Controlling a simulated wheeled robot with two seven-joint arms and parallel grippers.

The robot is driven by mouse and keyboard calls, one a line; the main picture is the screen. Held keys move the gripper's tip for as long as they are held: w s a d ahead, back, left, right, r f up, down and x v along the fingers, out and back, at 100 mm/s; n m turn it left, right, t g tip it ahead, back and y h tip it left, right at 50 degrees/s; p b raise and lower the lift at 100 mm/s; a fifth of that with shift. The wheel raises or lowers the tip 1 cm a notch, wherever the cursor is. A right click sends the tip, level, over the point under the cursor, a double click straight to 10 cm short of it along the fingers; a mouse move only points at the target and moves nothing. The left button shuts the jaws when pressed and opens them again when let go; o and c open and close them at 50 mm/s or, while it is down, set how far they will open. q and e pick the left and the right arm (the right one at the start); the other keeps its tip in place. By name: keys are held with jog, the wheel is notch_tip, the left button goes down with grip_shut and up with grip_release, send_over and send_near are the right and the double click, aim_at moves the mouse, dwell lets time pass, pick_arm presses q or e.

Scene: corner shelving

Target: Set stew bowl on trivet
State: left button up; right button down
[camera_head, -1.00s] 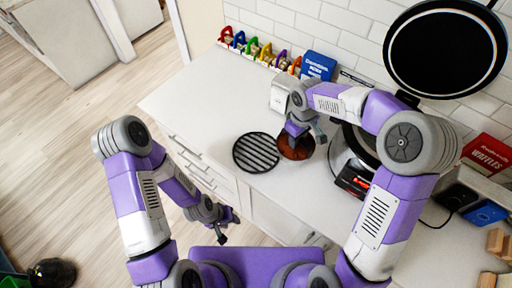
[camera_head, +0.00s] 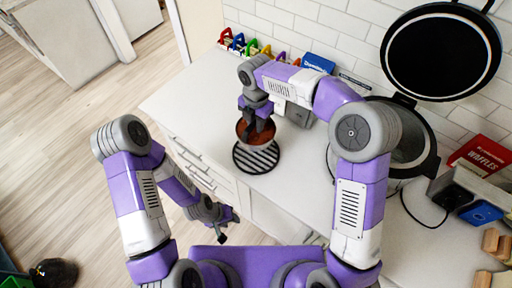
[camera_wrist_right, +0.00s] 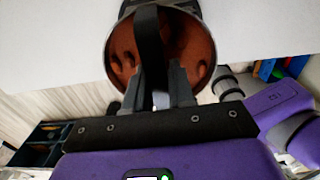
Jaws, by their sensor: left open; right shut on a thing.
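The stew bowl (camera_head: 241,131), with reddish-brown contents, is over the back part of the round black slatted trivet (camera_head: 256,166) in the head view. I cannot tell whether it touches the trivet. My right gripper (camera_head: 257,126) is shut on the bowl from above. In the right wrist view the bowl (camera_wrist_right: 205,50) shows its brown inside, with the gripper fingers (camera_wrist_right: 160,85) at its near rim and a dark strip crossing it. The trivet's front slats are visible; its back is hidden. My left gripper (camera_head: 225,230) is open and empty, low in front of the counter.
A round black appliance (camera_head: 415,145) with its lid raised stands on the counter to the right. Colourful-handled items (camera_head: 238,42) and a blue box (camera_head: 317,62) line the wall. A red waffle box (camera_head: 480,155) is at far right. The counter (camera_head: 185,100) left of the trivet is clear.

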aim_at(256, 139)
notch_tip(256, 139, down, 9)
jog(key=shift+w+f, duration=0.1)
dwell(0.3)
jog(key=shift+f+b, duration=0.1)
jog(key=shift+b, duration=0.2)
jog(key=c, duration=1)
grip_release()
jog(key=shift+o, duration=0.2)
notch_tip(256, 139, up, 12)
jog(key=shift+r+p, duration=0.2)
jog(key=shift+p, duration=0.35)
jog(key=shift+f, duration=0.1)
